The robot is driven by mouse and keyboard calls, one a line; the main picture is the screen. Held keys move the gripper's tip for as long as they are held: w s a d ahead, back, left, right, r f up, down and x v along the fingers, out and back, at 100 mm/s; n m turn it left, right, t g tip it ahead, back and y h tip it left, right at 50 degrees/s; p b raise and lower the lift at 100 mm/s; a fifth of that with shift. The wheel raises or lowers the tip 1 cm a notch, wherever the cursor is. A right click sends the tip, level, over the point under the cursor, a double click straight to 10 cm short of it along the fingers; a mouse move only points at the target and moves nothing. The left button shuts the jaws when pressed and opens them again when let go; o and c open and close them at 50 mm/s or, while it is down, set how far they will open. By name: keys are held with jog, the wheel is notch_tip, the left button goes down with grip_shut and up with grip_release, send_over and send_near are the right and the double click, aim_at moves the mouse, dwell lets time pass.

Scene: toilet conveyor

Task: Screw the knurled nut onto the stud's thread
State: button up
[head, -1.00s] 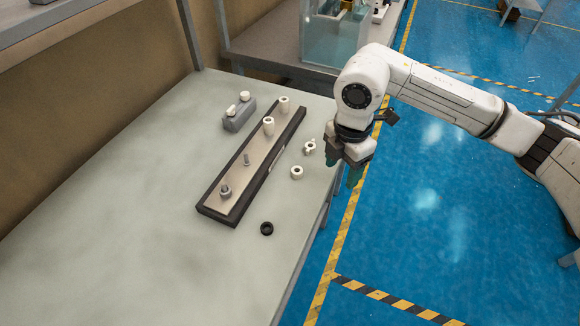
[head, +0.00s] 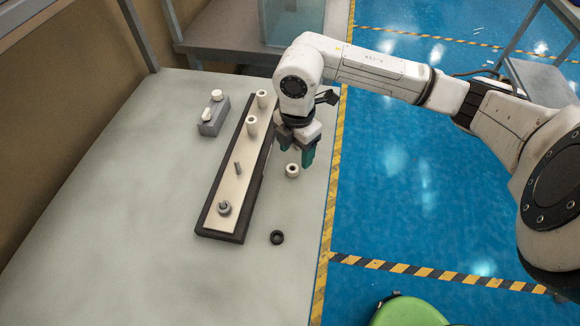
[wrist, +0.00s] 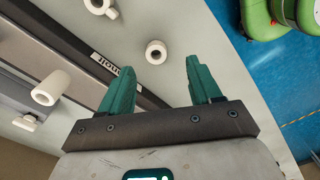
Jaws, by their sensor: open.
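The board (head: 207,222) holds a thin bare stud (head: 238,168), a bolt with a grey collar (head: 224,208) and two white posts (head: 252,127). A white ring nut (head: 292,170) and a black ring (head: 277,237) lie loose on the table, right of the board. I cannot tell which loose ring is knurled. My gripper (head: 301,158) points down above the table, beside the board's far half. In the wrist view its green fingers (wrist: 160,88) are spread and empty, with the white ring nut (wrist: 155,52) ahead between them. A white lobed piece (wrist: 100,5) is cut off at the top.
A grey block (head: 211,128) with small white pieces stands left of the board. The pale table (head: 120,220) is clear at front and left. Its right edge drops to the blue floor (head: 420,220). A second bench with a glass case (head: 285,25) stands behind.

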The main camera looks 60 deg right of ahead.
aim_at(293, 165)
jog(key=shift+w+f+p, duration=0.2)
jog(key=shift+f+p, duration=0.15)
jog(key=shift+f, duration=1.3)
jog(key=shift+w+f+p, duration=0.15)
jog(key=shift+f+p, duration=0.15)
jog(key=shift+f, duration=1.3)
jog(key=shift+c, duration=0.3)
jog(key=c, duration=1)
